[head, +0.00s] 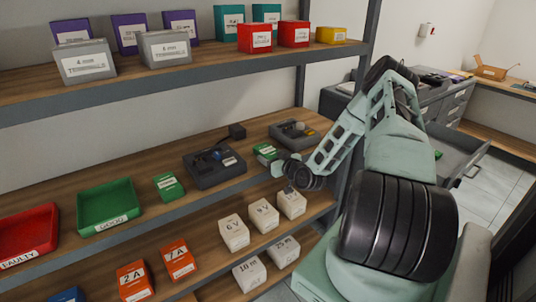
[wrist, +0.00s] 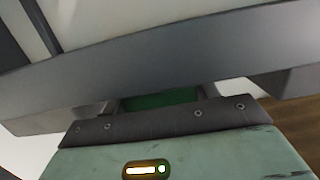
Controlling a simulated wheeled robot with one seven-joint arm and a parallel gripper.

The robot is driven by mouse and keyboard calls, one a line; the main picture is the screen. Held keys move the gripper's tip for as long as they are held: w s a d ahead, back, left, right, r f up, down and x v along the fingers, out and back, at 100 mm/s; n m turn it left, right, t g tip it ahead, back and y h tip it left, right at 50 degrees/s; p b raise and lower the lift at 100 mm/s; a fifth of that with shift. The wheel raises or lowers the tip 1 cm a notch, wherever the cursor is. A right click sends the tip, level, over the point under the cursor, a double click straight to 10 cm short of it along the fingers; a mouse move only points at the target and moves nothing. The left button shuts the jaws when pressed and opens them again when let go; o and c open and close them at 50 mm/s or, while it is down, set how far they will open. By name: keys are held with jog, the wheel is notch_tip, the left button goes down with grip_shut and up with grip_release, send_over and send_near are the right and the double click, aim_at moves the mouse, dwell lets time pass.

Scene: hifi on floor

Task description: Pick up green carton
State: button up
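Another green carton (head: 168,186) stands on the same shelf, right of the green tray. In the wrist view, grey parts of my gripper (wrist: 180,92) sit wide apart, with a green surface (wrist: 160,100) showing in the gap between. It seems open, and I see no grip on the carton.
White boxes (head: 264,215) stand on the shelf below. The upper shelf (head: 190,72) overhangs, and a grey upright (head: 355,110) stands behind my arm.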

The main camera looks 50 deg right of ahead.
aim_at(272, 153)
dwell(0.3)
jog(key=shift+r+b, duration=1.05)
jog(key=shift+r, duration=4)
jog(key=shift+s, duration=0.1)
